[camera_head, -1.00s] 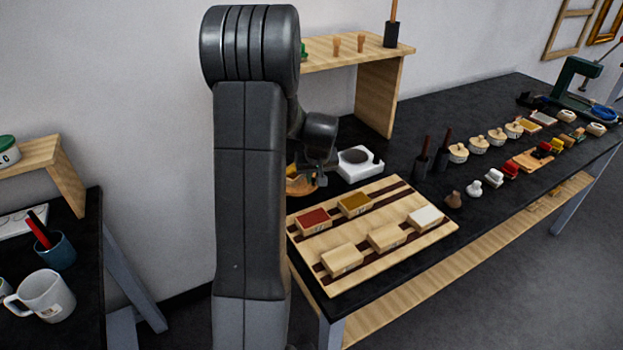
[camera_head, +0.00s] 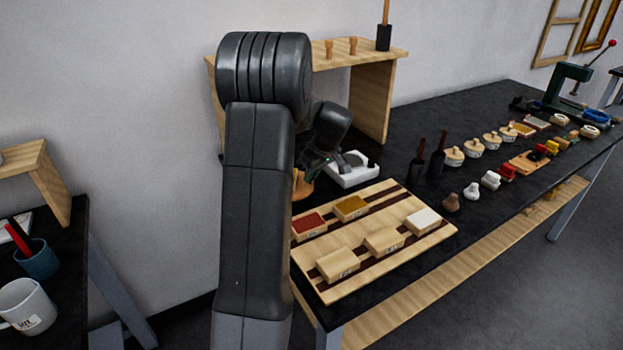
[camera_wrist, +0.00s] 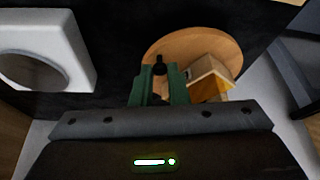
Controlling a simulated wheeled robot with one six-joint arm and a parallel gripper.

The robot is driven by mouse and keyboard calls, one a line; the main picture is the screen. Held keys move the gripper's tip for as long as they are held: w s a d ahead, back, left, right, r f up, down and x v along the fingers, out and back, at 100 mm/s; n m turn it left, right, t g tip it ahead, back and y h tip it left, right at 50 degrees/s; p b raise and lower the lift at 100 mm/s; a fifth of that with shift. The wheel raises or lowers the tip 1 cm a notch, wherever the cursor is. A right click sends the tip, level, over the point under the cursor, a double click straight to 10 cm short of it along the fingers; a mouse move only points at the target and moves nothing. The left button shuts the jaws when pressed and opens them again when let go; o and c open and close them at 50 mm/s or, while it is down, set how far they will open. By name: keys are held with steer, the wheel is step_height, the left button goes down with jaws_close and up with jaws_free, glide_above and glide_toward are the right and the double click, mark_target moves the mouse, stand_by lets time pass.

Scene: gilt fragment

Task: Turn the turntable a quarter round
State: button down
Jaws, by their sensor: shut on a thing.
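The turntable (camera_wrist: 190,42) is a round wooden disc in the wrist view. A small wooden block (camera_wrist: 208,70) with a gilt-yellow face (camera_wrist: 210,90) stands on it near its right edge. A dark upright peg (camera_wrist: 159,65) rises by the disc's left part. My gripper (camera_wrist: 159,84) has green fingers, shut on this peg. The fingers and palm hide the near part of the disc. In the head view my arm covers most of the turntable (camera_head: 302,187), and only a brown sliver shows.
A white block with a round dark recess (camera_head: 352,170) stands just right of the turntable. A striped board (camera_head: 330,265) with several small blocks lies in front. A wooden shelf (camera_head: 372,100) stands behind. Several tools and pots line the bench to the right.

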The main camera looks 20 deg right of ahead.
steer(key=shift+w+d+n+y+b, duration=0.2)
steer(key=shift+w+n+y, duration=0.25)
steer(key=shift+n, duration=0.4)
steer(key=shift+w+d+n+y+b, duration=0.2)
steer(key=shift+w+n, duration=0.3)
steer(key=shift+n, duration=0.35)
steer(key=shift+w+d+n+g+y, duration=0.1)
steer(key=shift+w+n+g+y, duration=0.45)
steer(key=shift+n, duration=0.85)
steer(key=shift+w+n+g, duration=0.25)
steer(key=shift+w+n, duration=0.05)
steer(key=shift+w, duration=0.05)
steer(key=c, duration=1.4)
jaws_free()
steer(key=v, duration=1.3)
steer(key=shift+s+r, duration=0.15)
steer(key=shift+r, duration=0.25)
